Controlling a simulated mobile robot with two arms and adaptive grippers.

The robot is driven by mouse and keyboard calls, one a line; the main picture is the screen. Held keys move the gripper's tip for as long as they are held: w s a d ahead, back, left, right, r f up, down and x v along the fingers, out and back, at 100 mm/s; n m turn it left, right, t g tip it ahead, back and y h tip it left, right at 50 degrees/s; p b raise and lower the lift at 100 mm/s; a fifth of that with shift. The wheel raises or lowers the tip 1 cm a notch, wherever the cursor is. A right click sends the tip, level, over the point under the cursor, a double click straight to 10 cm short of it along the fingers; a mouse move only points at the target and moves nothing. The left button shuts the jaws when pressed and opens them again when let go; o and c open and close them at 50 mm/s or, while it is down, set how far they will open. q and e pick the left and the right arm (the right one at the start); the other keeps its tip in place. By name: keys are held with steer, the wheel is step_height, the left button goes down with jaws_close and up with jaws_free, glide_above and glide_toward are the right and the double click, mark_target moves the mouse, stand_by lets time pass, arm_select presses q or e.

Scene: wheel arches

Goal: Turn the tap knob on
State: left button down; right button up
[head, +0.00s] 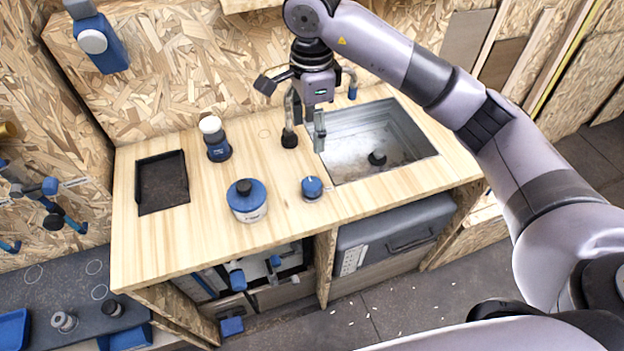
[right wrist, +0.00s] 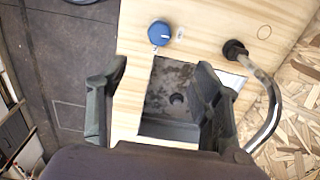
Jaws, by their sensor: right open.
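The tap knob is a round blue knob (head: 312,188) with a light pointer mark, on the wooden counter in front of the sink's left corner. It also shows at the top of the right wrist view (right wrist: 159,32). The tap is a curved metal spout on a black base (head: 289,140), at the sink's left edge; its spout is partly hidden by my right gripper in the head view. My right gripper (head: 317,125) is open and empty above the sink's left part, behind the knob and apart from it. In the right wrist view its fingers (right wrist: 160,85) are spread over the sink.
The sink (head: 365,135) is a metal basin with a dark drain. A blue-lidded jar (head: 246,200), a blue bottle with a white top (head: 214,138) and a dark tray (head: 162,182) stand left on the counter. A blue dispenser (head: 97,40) hangs on the wall.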

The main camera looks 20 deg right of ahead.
mark_target(312, 183)
step_height(312, 183, down, 17)
steer(key=p, duration=0.4)
steer(key=shift+f+p, duration=0.1)
steer(key=shift+p, duration=0.25)
steer(key=c, duration=1.2)
steer(key=shift+o, duration=0.2)
